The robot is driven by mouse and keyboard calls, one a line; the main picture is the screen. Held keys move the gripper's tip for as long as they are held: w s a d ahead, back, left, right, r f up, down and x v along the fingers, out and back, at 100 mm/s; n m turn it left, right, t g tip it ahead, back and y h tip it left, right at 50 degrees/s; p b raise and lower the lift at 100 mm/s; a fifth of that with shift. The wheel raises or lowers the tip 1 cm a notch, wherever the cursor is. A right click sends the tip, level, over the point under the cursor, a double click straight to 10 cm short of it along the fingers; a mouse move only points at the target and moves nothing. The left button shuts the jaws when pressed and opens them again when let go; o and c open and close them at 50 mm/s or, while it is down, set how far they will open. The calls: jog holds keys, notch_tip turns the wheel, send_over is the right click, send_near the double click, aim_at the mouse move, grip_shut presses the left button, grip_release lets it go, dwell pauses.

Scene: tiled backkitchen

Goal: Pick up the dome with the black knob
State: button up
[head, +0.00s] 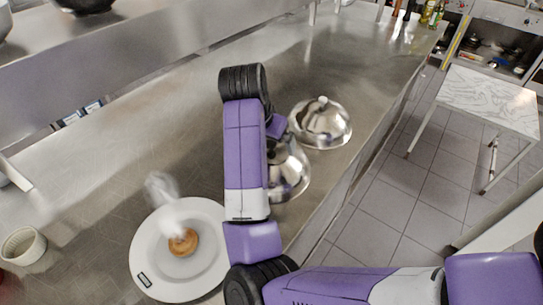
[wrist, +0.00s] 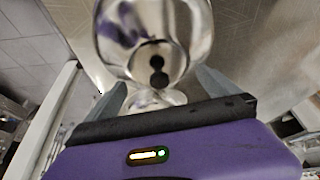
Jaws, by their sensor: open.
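A shiny silver dome (head: 292,172) stands on the steel counter, partly hidden behind my arm in the head view; its knob is hidden there. In the wrist view a shiny dome (wrist: 150,25) fills the top middle, with a black knob (wrist: 158,81) and a dark spot just above it that may be its reflection. My gripper (wrist: 162,88) is open, with one finger on each side of the knob; I cannot tell whether they touch anything.
A white plate (head: 149,245) with a steaming brown bun (head: 184,242) stands at the front left. A small white ramekin (head: 22,246) is at the far left. Bottles (head: 431,14) stand at the counter's far end. A marble-topped table (head: 490,97) stands across the tiled aisle.

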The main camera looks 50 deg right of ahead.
jog(key=shift+x, duration=0.8)
jog(key=shift+c, duration=0.4)
